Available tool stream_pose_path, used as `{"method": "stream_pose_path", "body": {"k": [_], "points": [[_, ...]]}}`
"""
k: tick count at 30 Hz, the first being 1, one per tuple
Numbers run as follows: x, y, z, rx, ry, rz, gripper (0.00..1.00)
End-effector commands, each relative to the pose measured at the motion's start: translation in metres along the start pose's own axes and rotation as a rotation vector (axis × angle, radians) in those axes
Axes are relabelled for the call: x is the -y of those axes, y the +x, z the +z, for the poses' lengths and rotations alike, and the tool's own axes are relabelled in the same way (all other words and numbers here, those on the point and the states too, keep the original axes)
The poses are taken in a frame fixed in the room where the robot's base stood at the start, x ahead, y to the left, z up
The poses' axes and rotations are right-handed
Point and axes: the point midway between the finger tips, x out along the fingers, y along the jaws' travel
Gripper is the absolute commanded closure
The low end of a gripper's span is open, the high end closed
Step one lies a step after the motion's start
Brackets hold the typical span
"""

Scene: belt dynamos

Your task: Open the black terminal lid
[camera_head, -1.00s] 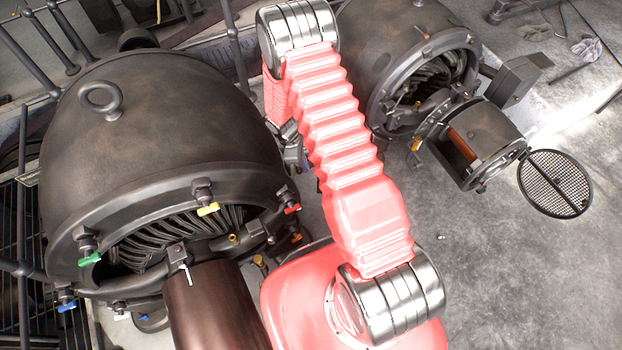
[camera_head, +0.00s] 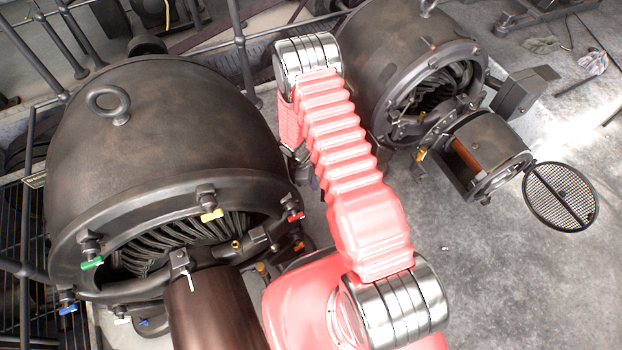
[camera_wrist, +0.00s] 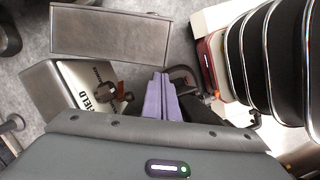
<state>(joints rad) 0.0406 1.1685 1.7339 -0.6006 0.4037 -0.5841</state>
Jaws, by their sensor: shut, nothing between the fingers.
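My gripper (camera_wrist: 162,98) shows in the wrist view as two purple fingers pressed together, with nothing between them. A dark flat rectangular panel (camera_wrist: 110,35), which looks like the black terminal lid, lies above and left of the fingertips, apart from them. Below it is a dark box (camera_wrist: 45,92) with a pale plate (camera_wrist: 92,84) lettered "FIELD" and a brown fitting (camera_wrist: 108,92) beside the plate. I cannot tell how the panel joins this box. In the head view my red arm hides most of the gripper.
A large dark dynamo (camera_head: 160,130) with coloured taps fills the left. A second dynamo (camera_head: 400,60) stands behind, with a dark box (camera_head: 525,90) and an open round mesh cover (camera_head: 560,196) at its right. Grey floor (camera_head: 510,270) is clear at the lower right.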

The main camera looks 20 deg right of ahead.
Motion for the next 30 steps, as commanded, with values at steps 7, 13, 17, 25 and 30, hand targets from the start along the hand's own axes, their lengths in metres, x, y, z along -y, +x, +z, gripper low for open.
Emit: {"method": "stream_pose_path", "body": {"k": [7,13,17,25,30], "points": [[0.0,0.024,0.0,0.001,0.0,-0.001,1.0],[0.0,0.028,0.0,0.0,0.0,0.0,1.0],[0.0,0.028,0.0,0.0,0.0,0.0,1.0],[-0.002,0.028,0.004,0.0,-0.029,0.007,1.0],[-0.006,0.031,0.014,0.001,-0.116,0.028,1.0]]}}
